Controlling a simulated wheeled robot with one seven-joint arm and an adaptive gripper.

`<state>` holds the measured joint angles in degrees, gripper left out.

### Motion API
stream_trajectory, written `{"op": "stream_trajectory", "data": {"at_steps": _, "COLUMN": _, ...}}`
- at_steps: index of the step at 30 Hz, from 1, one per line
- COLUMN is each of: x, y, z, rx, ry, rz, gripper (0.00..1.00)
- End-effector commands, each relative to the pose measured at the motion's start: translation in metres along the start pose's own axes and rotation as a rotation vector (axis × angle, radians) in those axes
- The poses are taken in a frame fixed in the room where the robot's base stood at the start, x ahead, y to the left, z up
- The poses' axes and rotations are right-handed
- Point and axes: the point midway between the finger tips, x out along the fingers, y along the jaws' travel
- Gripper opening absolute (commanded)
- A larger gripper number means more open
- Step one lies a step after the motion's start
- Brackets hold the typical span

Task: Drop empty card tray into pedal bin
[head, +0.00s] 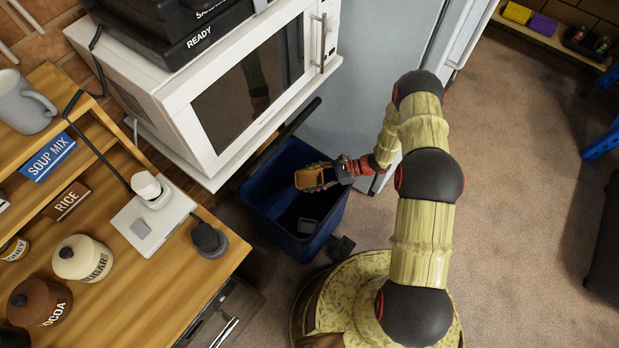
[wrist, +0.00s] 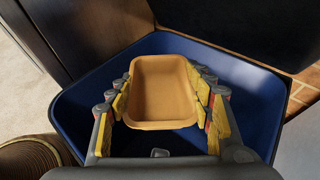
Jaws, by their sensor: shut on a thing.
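The empty card tray (wrist: 163,93) is a small brown open tray with nothing in it. My gripper (wrist: 162,110) is shut on it, with a finger on either side. In the head view my gripper (head: 328,174) holds the card tray (head: 309,178) over the opening of the pedal bin (head: 262,197), a dark blue open bin on the floor. The bin's blue walls (wrist: 250,85) surround the tray in the wrist view. The bin's bottom is mostly hidden.
A white microwave (head: 175,90) on a shelf overhangs the bin's left side. A grey fridge (head: 360,70) stands behind it. A wooden counter (head: 165,275) with jars (head: 82,258) is at left.

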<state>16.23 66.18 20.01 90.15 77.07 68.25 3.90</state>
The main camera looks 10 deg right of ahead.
Motion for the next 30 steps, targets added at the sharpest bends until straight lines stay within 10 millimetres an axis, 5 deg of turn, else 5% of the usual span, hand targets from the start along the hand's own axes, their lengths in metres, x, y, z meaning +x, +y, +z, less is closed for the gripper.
{"op": "stream_trajectory", "data": {"at_steps": 4, "x": 0.000, "y": 0.000, "z": 0.001, "rx": -0.001, "ry": 0.000, "rz": 0.000, "gripper": 0.34}}
{"op": "stream_trajectory", "data": {"at_steps": 5, "x": 0.000, "y": 0.000, "z": 0.001, "rx": -0.001, "ry": 0.000, "rz": 0.000, "gripper": 0.53}}
{"op": "stream_trajectory", "data": {"at_steps": 15, "x": 0.000, "y": 0.000, "z": 0.001, "rx": -0.001, "ry": 0.000, "rz": 0.000, "gripper": 0.72}}
{"op": "stream_trajectory", "data": {"at_steps": 30, "x": -0.017, "y": -0.001, "z": 0.001, "rx": -0.002, "ry": 0.000, "rz": -0.003, "gripper": 0.73}}
